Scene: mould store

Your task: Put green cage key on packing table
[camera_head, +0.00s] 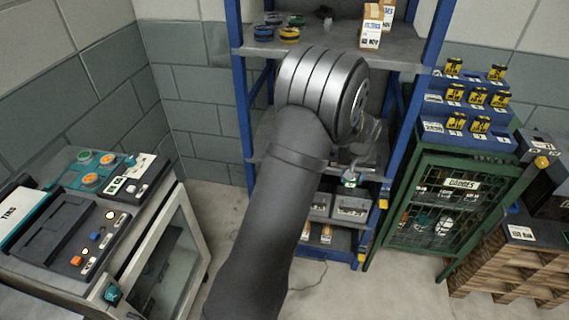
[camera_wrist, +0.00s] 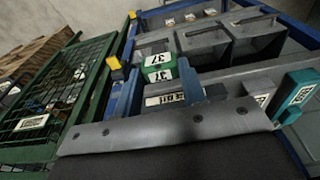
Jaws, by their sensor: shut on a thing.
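The green cage key (camera_wrist: 158,72) is a small green block with white labels marked 37. In the head view it shows as a small green piece with a pale label (camera_head: 350,180), just below my gripper (camera_head: 358,158). My gripper is shut on it; in the wrist view the key sits between the blue fingers (camera_wrist: 158,88). It hangs in front of the blue-framed shelf rack, apart from the shelves as far as I can tell. My arm hides part of the rack. I cannot tell which surface is the packing table.
The blue rack (camera_head: 242,105) holds small pots, boxes and grey bins (camera_head: 350,207). A green mesh cage (camera_head: 455,163) labelled GAUGES stands right of it, with yellow-black items on top. A bench with controls (camera_head: 85,225) stands left. Wooden crates (camera_head: 510,270) stand far right.

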